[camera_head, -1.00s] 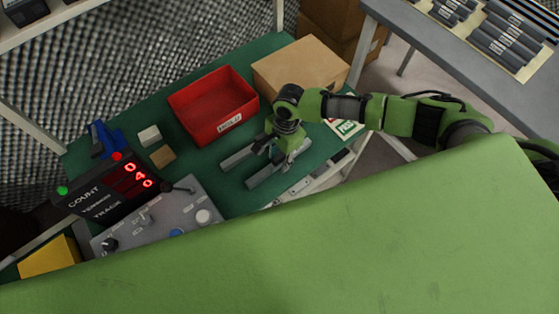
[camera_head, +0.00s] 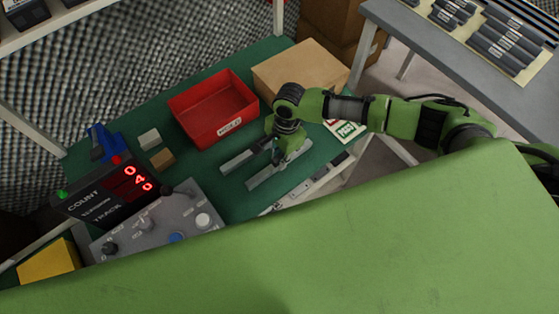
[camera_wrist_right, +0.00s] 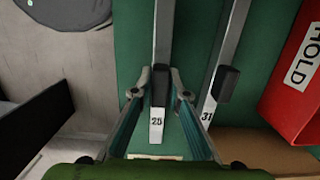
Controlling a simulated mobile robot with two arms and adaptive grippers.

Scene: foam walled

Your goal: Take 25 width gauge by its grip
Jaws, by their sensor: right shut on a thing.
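The 25 width gauge (camera_wrist_right: 157,125) is a flat grey metal bar with a black grip and a printed label at its near end. In the head view the gauge (camera_head: 262,182) lies on the green bench top. My right gripper (camera_wrist_right: 161,88) has a finger on each side of the black grip and is shut on it; in the head view the gripper (camera_head: 278,156) partly hides the bar. A second gauge, marked 31 (camera_wrist_right: 209,112), lies beside it, apart from the fingers; it also shows in the head view (camera_head: 240,160). My left gripper is not in view.
A red bin (camera_head: 215,110) with a HOLD label and a cardboard box (camera_head: 300,75) stand behind the gauges. A counter display (camera_head: 105,192) and a control panel (camera_head: 165,222) are at the left. Green bench top (camera_head: 215,182) is bare between the panel and gauges.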

